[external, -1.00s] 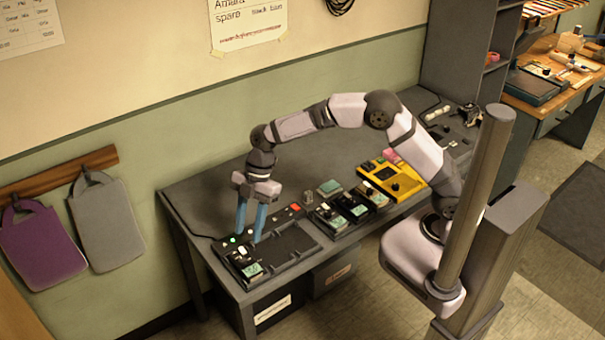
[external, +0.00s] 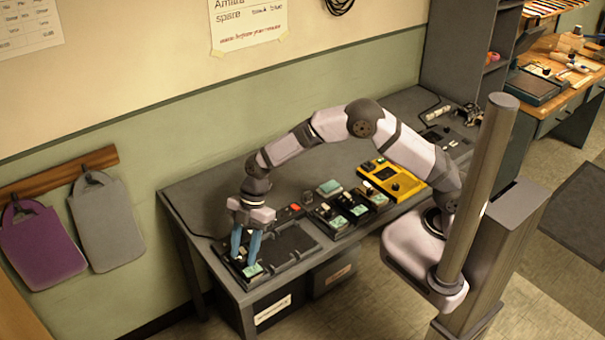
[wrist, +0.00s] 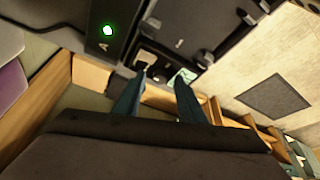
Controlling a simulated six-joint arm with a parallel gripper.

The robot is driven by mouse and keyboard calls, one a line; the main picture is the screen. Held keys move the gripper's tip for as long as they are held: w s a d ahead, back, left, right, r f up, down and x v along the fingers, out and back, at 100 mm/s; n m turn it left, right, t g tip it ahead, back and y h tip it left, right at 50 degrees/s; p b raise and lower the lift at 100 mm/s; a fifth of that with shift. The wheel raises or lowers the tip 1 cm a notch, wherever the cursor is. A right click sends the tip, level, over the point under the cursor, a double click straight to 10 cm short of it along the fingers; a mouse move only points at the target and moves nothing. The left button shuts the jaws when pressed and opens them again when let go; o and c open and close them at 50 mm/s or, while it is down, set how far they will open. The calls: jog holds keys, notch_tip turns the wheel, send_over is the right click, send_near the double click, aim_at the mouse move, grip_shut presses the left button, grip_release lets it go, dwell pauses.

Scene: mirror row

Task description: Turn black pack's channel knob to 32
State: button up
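The black pack (external: 253,270) with a pale green display sits in the left end of the dark tray (external: 288,240) on the bench. My gripper (external: 244,260) points down over this pack, its two blue fingers apart and their tips at or just above its top. The fingers hide much of the pack, and I cannot make out the channel knob or its reading. In the wrist view my gripper (wrist: 160,82) shows two spread fingers. The dark pack (wrist: 160,73) and its pale green display (wrist: 185,76) lie by the tips. Contact cannot be told.
A green light (wrist: 107,30) glows on a dark panel beside the pack. Several packs with green displays (external: 332,217) stand right of the tray, with a yellow device (external: 393,180) beyond. A red button (external: 295,207) is at the tray's back edge. The bench behind is clear.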

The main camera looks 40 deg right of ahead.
grip_shut()
jog(key=shift+f, duration=0.1)
jog(key=shift+b, duration=0.4)
jog(key=shift+s+f+m+t+b, duration=0.1)
jog(key=shift+m+t+b, duration=0.2)
jog(key=shift+m+b, duration=0.65)
jog(key=shift+s+m+t+y+b, duration=0.1)
jog(key=shift+m+t+y+b, duration=0.3)
jog(key=shift+m, duration=0.95)
grip_release()
